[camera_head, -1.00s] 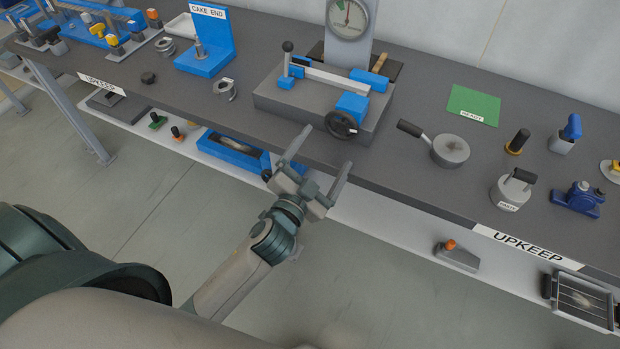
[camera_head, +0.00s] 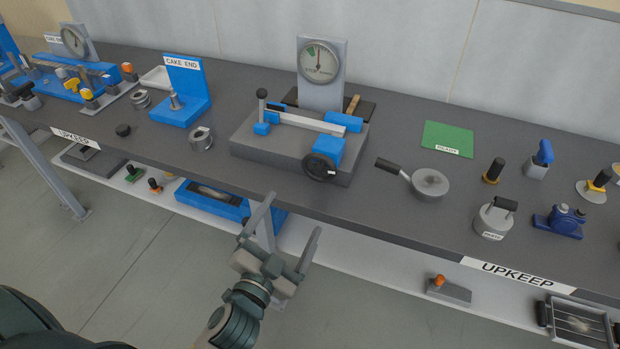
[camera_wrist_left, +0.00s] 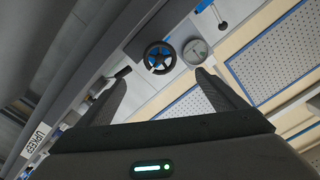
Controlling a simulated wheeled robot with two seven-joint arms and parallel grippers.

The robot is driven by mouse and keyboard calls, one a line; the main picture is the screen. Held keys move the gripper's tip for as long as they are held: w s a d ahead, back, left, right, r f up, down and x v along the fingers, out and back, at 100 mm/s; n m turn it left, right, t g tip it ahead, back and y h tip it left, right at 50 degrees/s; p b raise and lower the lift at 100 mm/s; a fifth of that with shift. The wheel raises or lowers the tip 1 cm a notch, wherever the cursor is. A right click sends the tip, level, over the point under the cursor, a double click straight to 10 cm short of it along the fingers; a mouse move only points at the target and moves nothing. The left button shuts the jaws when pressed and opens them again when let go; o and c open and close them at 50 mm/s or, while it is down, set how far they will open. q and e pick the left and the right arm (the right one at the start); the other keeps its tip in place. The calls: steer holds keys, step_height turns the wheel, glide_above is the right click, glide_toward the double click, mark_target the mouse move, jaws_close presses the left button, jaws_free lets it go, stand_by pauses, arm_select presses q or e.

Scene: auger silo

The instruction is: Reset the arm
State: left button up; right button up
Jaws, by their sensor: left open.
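My left gripper (camera_head: 284,228) is open and empty in the head view. It is in front of the dark bench's near edge, with its two fingers spread and pointing toward the bench. It touches nothing that I can see. In the left wrist view both fingers (camera_wrist_left: 165,98) stand apart with nothing between them. Beyond them are a black handwheel (camera_wrist_left: 159,57) and a round dial (camera_wrist_left: 196,51). My right gripper is not in view.
The dark bench (camera_head: 340,205) carries a grey vise-like fixture (camera_head: 265,150) with a handwheel (camera_head: 318,167), a pan (camera_head: 430,184), a green mat (camera_head: 447,139) and a blue CAKE END stand (camera_head: 185,90). A lower shelf (camera_head: 370,275) holds a blue tray (camera_head: 210,199). Open floor (camera_head: 130,260) lies in front.

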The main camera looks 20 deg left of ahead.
arm_select(q)
steer(key=s+a+f+n+g+p, duration=0.1)
steer(key=s+f+g+p, duration=0.2)
steer(key=f, duration=1.5)
steer(key=s+a+f+g+p, duration=0.1)
steer(key=s+f+g, duration=0.35)
steer(key=f, duration=1.45)
steer(key=s+a+f+n+g+p, duration=0.2)
steer(key=s+f+g, duration=0.3)
steer(key=s+f, duration=0.9)
steer(key=s+a+f+n+g+p, duration=0.1)
steer(key=s+f+g, duration=0.1)
steer(key=s, duration=0.8)
steer(key=s+a+f+n+g+p, duration=0.1)
steer(key=s+f, duration=0.4)
steer(key=s, duration=0.5)
steer(key=shift+g+y, duration=0.3)
steer(key=shift+g, duration=0.45)
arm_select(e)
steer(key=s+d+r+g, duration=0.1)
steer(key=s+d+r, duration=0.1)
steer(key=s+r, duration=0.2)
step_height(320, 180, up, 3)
arm_select(q)
steer(key=shift+r, duration=0.1)
